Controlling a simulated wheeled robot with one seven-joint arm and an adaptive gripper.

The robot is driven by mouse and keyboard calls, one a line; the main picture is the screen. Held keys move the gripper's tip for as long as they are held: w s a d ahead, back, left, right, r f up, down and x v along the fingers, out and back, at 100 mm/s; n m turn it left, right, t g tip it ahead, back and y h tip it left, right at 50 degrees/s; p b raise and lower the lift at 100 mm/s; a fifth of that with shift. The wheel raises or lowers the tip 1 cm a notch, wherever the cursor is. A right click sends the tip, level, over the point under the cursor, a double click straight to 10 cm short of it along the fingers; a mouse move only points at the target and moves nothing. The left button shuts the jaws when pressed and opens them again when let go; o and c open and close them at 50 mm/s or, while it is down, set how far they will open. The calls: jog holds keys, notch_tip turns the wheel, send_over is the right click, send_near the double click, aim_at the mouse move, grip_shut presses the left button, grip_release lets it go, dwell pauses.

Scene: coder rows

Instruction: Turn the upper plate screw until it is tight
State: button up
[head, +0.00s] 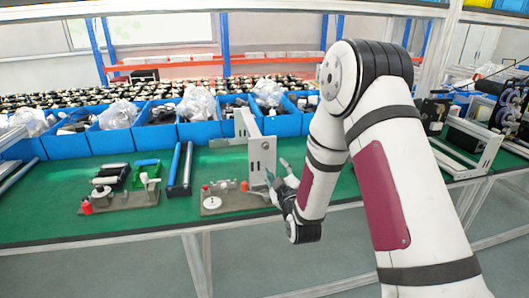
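An upright light-grey metal plate (262,158) with several small dark holes or screw heads stands on a fixture (226,203) on the green bench. The upper plate screw is too small to tell apart from the other dark spots on the plate. My gripper (276,176) is just right of the plate, at about the height of its lower half, fingers pointing left and up toward it. The fingertips are small here, and I cannot tell whether they touch the plate or hold anything. My wrist and arm cover the bench to the right of the plate.
A second fixture (118,201) with a red knob and green part stands left on the green bench top (40,213). Dark and blue rollers (181,168) lie between the fixtures. Blue bins (200,130) line the back. Metal frames (470,142) stand at the right.

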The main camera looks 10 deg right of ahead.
aim_at(266, 147)
jog(key=w, duration=1.3)
jog(key=shift+w, duration=0.3)
jog(key=shift+c, duration=0.6)
grip_shut()
